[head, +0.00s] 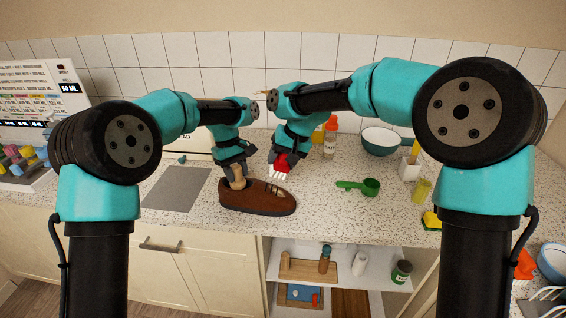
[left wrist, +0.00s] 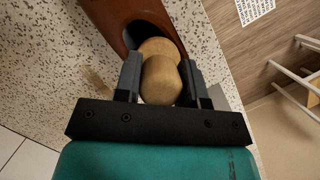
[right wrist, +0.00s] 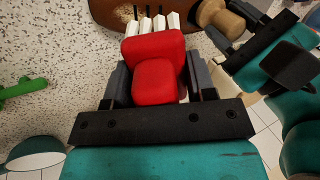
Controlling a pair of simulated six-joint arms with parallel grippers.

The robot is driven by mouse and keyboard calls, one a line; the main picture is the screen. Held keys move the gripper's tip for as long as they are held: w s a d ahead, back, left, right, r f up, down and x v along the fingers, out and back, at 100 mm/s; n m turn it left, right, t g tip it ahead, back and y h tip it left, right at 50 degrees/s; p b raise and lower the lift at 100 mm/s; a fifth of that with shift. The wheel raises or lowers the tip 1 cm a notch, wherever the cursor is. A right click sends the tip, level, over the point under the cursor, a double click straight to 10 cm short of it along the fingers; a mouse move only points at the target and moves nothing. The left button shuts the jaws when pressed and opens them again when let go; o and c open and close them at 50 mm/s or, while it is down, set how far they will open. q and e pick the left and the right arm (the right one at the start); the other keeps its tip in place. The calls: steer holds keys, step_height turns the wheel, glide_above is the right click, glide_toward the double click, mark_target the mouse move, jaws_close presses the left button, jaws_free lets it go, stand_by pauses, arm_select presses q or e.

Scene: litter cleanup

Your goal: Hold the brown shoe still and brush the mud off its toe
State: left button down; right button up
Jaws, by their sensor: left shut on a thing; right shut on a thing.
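The brown shoe (head: 255,204) lies on the speckled counter, toe to the right. A wooden knob (head: 238,181) stands in its opening. My left gripper (head: 236,170) is shut on this knob, which shows between its fingers in the left wrist view (left wrist: 160,80). My right gripper (head: 286,158) is shut on a red brush (head: 283,164), also clear in the right wrist view (right wrist: 155,75). Its white bristles are over the shoe's front half; whether they touch it I cannot tell. Tan mud specks (right wrist: 125,13) show on the shoe near the bristles.
A green scoop (head: 362,186) lies right of the shoe. A grey mat (head: 177,189) lies left. Open shelves are below the counter's front edge.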

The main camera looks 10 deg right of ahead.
steer(key=shift+f, duration=0.15)
steer(key=shift+x, duration=2.85)
steer(key=shift+x, duration=1.05)
steer(key=shift+s+d+f, duration=0.15)
steer(key=shift+d+f, duration=0.05)
steer(key=shift+d, duration=0.3)
steer(key=shift+s+d+f, duration=0.1)
steer(key=shift+d+f, duration=0.1)
steer(key=shift+d, duration=0.35)
steer(key=shift+s+d+f, duration=0.15)
steer(key=shift+d+f, duration=0.05)
steer(key=shift+d, duration=0.3)
steer(key=shift+s+d+f, duration=0.15)
steer(key=shift+d+f, duration=0.3)
steer(key=shift+d, duration=0.3)
steer(key=shift+s+d+f, duration=0.15)
steer(key=shift+d+f, duration=0.25)
steer(key=shift+d, duration=0.3)
steer(key=shift+f, duration=0.15)
